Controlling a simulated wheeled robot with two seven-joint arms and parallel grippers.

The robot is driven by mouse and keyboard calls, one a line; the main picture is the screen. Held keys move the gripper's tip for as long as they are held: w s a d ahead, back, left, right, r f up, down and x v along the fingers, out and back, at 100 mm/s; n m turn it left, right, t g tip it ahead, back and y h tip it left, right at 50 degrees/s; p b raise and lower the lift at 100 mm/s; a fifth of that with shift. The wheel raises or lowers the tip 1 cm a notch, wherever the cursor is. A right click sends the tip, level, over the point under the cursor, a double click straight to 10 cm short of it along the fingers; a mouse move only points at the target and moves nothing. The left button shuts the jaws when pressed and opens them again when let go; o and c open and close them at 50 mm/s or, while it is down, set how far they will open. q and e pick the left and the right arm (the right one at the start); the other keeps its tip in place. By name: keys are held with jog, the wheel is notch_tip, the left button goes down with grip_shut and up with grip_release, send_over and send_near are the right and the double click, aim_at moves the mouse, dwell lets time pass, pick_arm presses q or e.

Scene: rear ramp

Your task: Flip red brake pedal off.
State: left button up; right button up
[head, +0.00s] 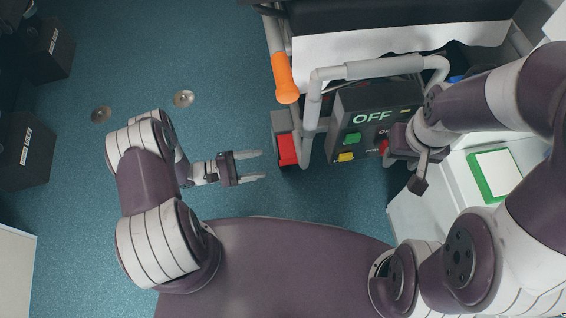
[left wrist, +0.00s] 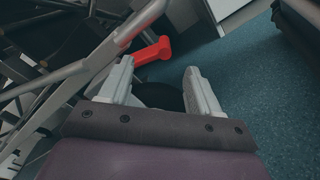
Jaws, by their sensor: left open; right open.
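The red brake pedal (head: 287,150) sits low on the frame of the wheeled stretcher, left of the grey control box. It also shows in the left wrist view (left wrist: 153,52), just beyond my fingertips and between them, nearer the left finger. My left gripper (head: 262,165) is open and empty, pointing right, with its fingertips a short way left of the pedal. I cannot tell whether it touches the pedal. My right gripper (head: 405,165) is by the right edge of the control box; its fingers are partly hidden by the arm.
The grey control box (head: 345,118) shows "OFF" and has green, yellow and red buttons. Grey rails and an orange handle (head: 284,78) stand above the pedal. A white and green box (head: 495,172) is at right.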

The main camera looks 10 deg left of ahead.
aim_at(283, 160)
pick_arm(q)
jog(key=b+x, duration=0.1)
jog(key=x, duration=0.7)
jog(key=shift+w+d, duration=0.1)
jog(key=shift+d, duration=0.15)
